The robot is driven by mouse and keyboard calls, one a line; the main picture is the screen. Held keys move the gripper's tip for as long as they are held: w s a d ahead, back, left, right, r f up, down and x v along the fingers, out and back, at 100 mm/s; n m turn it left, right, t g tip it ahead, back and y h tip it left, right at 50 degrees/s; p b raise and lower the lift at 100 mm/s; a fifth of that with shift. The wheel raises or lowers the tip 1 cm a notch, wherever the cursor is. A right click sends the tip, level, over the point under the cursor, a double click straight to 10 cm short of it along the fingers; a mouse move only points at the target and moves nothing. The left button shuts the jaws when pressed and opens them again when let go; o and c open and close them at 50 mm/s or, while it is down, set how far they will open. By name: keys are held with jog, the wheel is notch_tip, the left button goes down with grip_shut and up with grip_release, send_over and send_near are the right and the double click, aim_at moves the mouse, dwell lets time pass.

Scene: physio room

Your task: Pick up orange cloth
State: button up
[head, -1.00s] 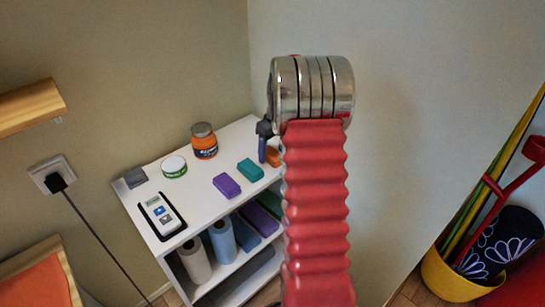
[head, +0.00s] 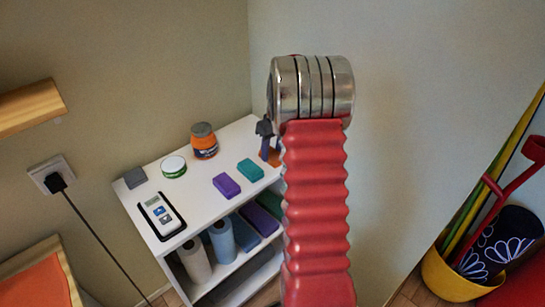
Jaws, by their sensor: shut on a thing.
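The orange cloth (head: 274,159) is a small patch of orange at the right rear part of the white shelf's top. My red ribbed arm hides the right side of the cloth and part of the gripper. I cannot tell whether the cloth still touches the shelf top.
On the white shelf unit (head: 150,188) stand an orange jar (head: 204,141), a green-white tin (head: 174,167), purple (head: 226,185) and teal blocks (head: 250,170), a grey block (head: 134,178) and a handheld device (head: 160,214). A yellow bucket (head: 447,277) stands at the right.

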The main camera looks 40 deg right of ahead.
aim_at(272, 153)
notch_tip(272, 153, up, 10)
dwell(0.8)
dwell(0.3)
jog(key=o, duration=0.5)
jog(key=shift+c, duration=0.2)
jog(key=shift+a, duration=0.1)
jog(key=c, duration=0.4)
